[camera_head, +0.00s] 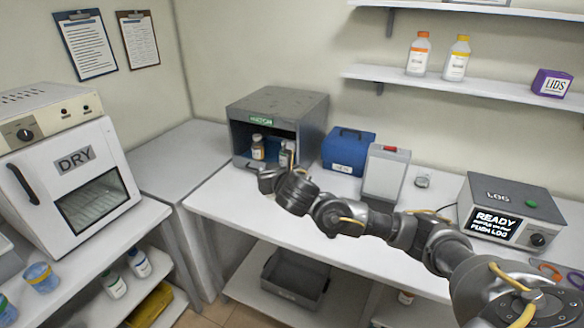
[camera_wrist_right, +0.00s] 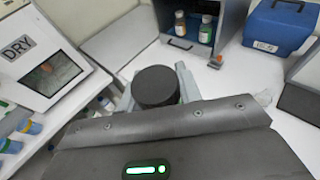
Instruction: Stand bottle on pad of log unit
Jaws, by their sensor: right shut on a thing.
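My right gripper (camera_head: 266,181) is in front of the open grey cabinet, above the bench. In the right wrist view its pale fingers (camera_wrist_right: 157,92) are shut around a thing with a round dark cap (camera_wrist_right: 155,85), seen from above. The body below the cap is mostly hidden, so I cannot tell its label. The log unit (camera_head: 508,208) is a grey box at the right with a green button, a knob and a lit READY screen. I cannot make out its pad for certain; my arm covers the bench to its left. My left gripper is not in view.
The cabinet (camera_head: 310,112) holds a brown bottle (camera_head: 258,148) and another bottle (camera_wrist_right: 206,29). The DRY oven (camera_head: 92,165) is left.

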